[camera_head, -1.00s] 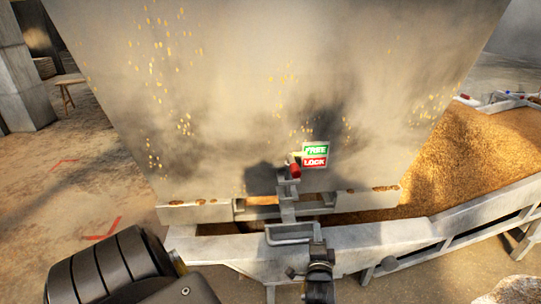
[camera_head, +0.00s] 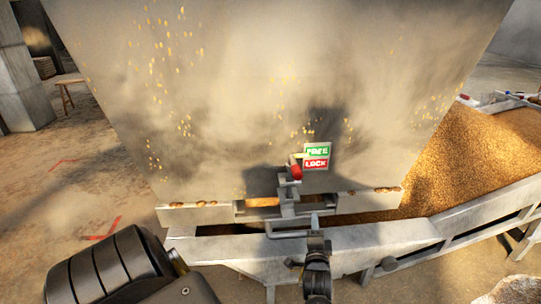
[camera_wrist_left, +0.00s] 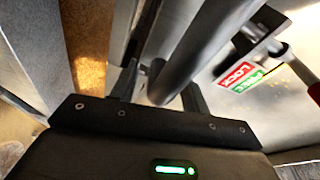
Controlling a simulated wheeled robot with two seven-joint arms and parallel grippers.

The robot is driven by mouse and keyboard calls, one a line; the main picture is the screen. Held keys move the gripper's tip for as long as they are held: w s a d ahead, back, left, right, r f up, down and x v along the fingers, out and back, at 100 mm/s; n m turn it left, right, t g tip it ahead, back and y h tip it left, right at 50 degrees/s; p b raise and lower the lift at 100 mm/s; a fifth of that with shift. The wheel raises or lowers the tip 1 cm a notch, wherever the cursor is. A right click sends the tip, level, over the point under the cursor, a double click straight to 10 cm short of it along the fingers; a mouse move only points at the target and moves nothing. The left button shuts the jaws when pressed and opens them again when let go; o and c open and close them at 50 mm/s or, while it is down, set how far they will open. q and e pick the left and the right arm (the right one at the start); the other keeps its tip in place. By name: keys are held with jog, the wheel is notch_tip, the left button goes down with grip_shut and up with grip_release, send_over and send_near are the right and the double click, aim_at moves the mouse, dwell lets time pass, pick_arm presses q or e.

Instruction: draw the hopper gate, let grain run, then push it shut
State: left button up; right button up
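The hopper (camera_head: 250,90) is a large pale metal panel filling the middle of the head view. Its gate handle (camera_head: 290,233), a grey metal loop, sticks out below the hopper's lower edge. A red-tipped latch (camera_head: 297,172) sits beside the red LOCK half of a FREE/LOCK sign (camera_head: 316,157). My left gripper (camera_head: 316,235) is at the right side of the handle. In the left wrist view a thick grey bar (camera_wrist_left: 195,45) lies between its fingers (camera_wrist_left: 158,95); whether they clamp it is unclear. My right gripper is out of view.
Golden grain (camera_head: 470,155) is heaped in the metal trough (camera_head: 400,238) at the right, and grain shows beside the bar in the wrist view (camera_wrist_left: 90,75). The trough's front rail runs below the handle. Open floor (camera_head: 70,170) lies at the left.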

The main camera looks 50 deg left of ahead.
pick_arm(q)
jog(key=shift+f, duration=0.1)
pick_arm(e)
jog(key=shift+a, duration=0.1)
pick_arm(q)
jog(key=shift+s+d+f, duration=0.1)
jog(key=shift+s+d, duration=0.15)
jog(key=shift+d, duration=0.05)
jog(key=v, duration=1)
jog(key=shift+b, duration=0.3)
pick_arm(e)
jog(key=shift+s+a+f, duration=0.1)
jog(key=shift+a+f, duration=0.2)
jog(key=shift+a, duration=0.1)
